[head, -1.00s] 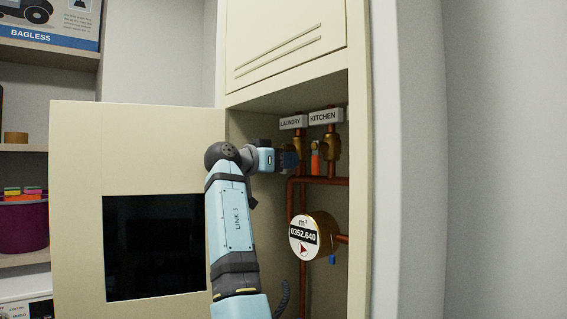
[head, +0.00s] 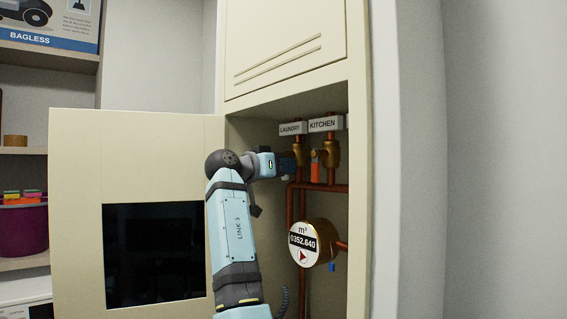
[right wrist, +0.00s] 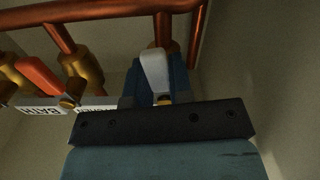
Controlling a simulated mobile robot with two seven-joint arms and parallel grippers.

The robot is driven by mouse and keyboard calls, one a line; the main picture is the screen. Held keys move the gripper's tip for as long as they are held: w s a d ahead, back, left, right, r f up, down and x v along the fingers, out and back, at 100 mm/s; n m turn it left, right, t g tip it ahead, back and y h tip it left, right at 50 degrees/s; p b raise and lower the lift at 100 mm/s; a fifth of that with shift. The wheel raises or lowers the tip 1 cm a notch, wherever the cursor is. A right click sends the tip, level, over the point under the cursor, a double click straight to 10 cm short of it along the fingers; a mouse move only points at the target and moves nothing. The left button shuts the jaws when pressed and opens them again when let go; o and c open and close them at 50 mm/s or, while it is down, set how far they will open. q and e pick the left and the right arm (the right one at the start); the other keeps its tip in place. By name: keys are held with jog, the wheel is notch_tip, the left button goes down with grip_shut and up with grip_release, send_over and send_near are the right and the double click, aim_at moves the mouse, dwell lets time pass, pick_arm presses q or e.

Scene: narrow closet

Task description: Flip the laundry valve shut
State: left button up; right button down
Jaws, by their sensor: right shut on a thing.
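The laundry valve (head: 298,151) is a brass body on a copper pipe under the LAUNDRY label (head: 292,128), inside the open cabinet. My right gripper (head: 288,164) reaches in from the left at this valve. In the right wrist view, a pale grey lever (right wrist: 155,70) stands between the blue fingers, and the gripper is shut on it. The lever looks roughly in line with the copper pipe (right wrist: 163,28) behind it. The fingers hide part of the valve in the head view. My left gripper is not in view.
The kitchen valve (head: 331,152) with an orange lever (head: 315,167) is close on the right. A round water meter (head: 312,242) sits below. The cabinet door (head: 75,200) stands open at left, and the cabinet's right frame (head: 359,200) bounds the opening.

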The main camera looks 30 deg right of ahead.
jog(key=n+p, duration=0.2)
jog(key=s+r+n+p, duration=0.1)
jog(key=n+p, duration=0.1)
jog(key=p, duration=0.1)
pick_arm(q)
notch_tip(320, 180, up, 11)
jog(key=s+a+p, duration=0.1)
jog(key=p, duration=1.4)
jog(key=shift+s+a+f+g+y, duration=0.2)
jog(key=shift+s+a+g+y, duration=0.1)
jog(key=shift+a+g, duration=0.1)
pick_arm(e)
jog(key=shift+s+d+r+n, duration=0.1)
jog(key=shift+s+r+n, duration=0.2)
jog(key=shift+n, duration=1.8)
jog(key=shift+s+a+r+n, duration=0.1)
jog(key=shift+s+r+n, duration=0.2)
jog(key=shift+n, duration=1.8)
jog(key=shift+s+d+r+n, duration=0.15)
jog(key=shift+r+n, duration=0.2)
jog(key=shift+n, duration=1.75)
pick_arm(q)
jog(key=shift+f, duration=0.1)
pick_arm(e)
jog(key=c, duration=1)
grip_release()
